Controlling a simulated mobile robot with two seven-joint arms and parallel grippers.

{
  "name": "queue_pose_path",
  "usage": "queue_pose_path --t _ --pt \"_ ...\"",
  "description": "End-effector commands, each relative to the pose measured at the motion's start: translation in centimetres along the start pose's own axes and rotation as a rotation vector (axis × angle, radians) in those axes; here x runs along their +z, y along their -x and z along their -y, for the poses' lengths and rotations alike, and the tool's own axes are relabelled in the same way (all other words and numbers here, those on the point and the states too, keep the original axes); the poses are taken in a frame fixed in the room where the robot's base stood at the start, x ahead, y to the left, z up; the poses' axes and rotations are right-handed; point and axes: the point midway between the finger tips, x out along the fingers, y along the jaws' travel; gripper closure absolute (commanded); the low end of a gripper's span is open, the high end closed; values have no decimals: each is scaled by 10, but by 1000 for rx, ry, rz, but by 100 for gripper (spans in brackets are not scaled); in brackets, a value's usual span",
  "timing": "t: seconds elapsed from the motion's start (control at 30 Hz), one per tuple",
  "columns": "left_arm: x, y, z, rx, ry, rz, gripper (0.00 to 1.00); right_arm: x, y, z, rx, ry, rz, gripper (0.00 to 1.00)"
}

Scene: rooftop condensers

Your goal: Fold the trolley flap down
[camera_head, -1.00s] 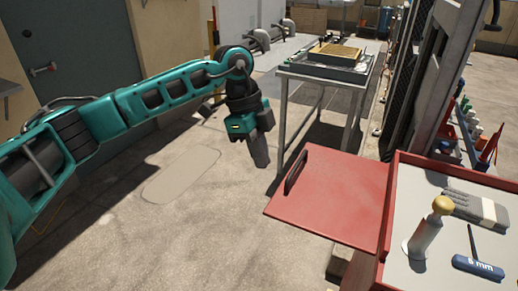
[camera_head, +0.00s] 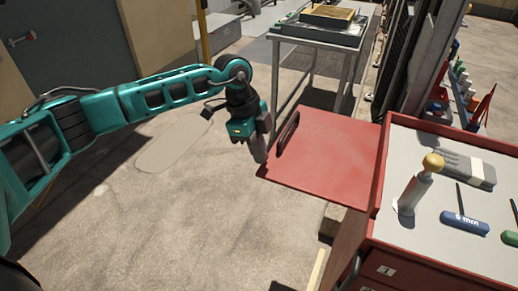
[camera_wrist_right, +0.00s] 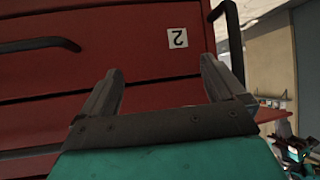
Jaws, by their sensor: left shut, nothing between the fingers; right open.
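The trolley flap (camera_head: 330,165) is a red panel sticking out level from the left side of the red trolley (camera_head: 372,225), with a dark handle (camera_head: 288,133) near its outer edge. My left gripper (camera_head: 260,152) points down, shut and empty, at the flap's outer left edge in the head view. I cannot tell whether it touches the flap. My right gripper (camera_wrist_right: 162,70) is open and empty in the right wrist view, in front of the trolley's red drawer fronts (camera_wrist_right: 130,45). It does not show in the head view.
On the trolley top are a yellow-knobbed grey tool (camera_head: 417,185), grey gloves (camera_head: 462,167) and a blue-handled hex driver (camera_head: 465,222). A metal table (camera_head: 318,38) stands behind the flap. Black drawer handles (camera_wrist_right: 40,44) stick out near my right gripper. The floor left of the flap is clear.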

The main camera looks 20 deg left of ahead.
Motion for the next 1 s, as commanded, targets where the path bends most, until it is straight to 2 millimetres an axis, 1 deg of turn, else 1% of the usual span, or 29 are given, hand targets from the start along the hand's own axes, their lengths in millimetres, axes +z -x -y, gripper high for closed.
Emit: queue_pose_path --t 0.17,0.27,0.37,0.57,0.7,0.9,1.0 --pt "4 -7 0 1 3 -23 100 2 -2 0 -1 0 -2 3" --pt "9 -18 -1 3 5 -58 100 6 -5 2 -4 -2 0 3" --pt "14 -33 -1 4 7 -111 100 9 -9 5 -10 -5 -2 3" --pt "25 -76 -1 4 9 -270 100 14 -20 13 -31 -14 -4 3" --pt "29 -111 -1 4 9 -404 100 20 -29 17 -44 -14 -5 3" --pt "26 -160 0 2 8 -595 100 23 -44 26 -69 -10 -27 3" --pt "20 -183 0 2 7 -692 100 33 -52 25 -67 -9 -30 3"
